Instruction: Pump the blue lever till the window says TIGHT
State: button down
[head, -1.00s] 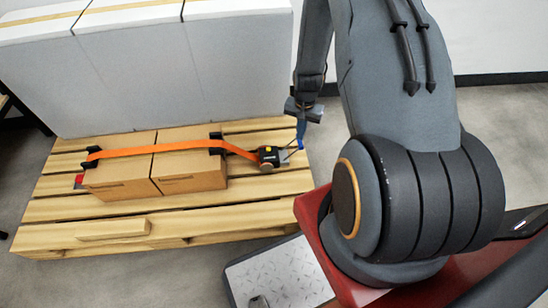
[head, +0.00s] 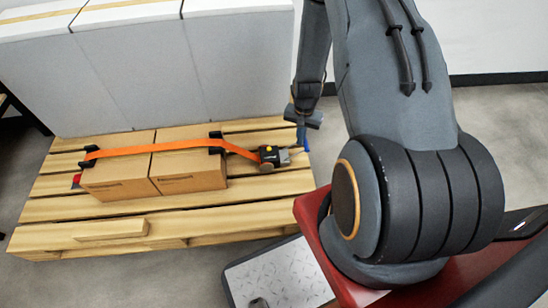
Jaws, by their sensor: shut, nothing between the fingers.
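The black ratchet (head: 269,158) sits on the pallet at the right end of an orange strap (head: 150,149). It has a small yellow spot on top and a grey part on its right side. The blue lever (head: 303,140) shows as a small blue piece right of the ratchet. My gripper (head: 303,124) is shut, with nothing between its fingers, at the upper end of this blue piece. I cannot tell whether they touch. Any window is too small to read.
The strap runs over two cardboard boxes (head: 188,180) with black corner guards, on a wooden pallet (head: 120,210). A loose wood block (head: 110,230) lies at the front. Tall grey-white boxes (head: 140,75) stand behind. My arm covers the right side.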

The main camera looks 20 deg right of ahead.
jog(key=shift+d+f, duration=0.1)
jog(key=shift+f, duration=0.05)
jog(key=shift+r+p, duration=1.55)
jog(key=shift+r, duration=0.65)
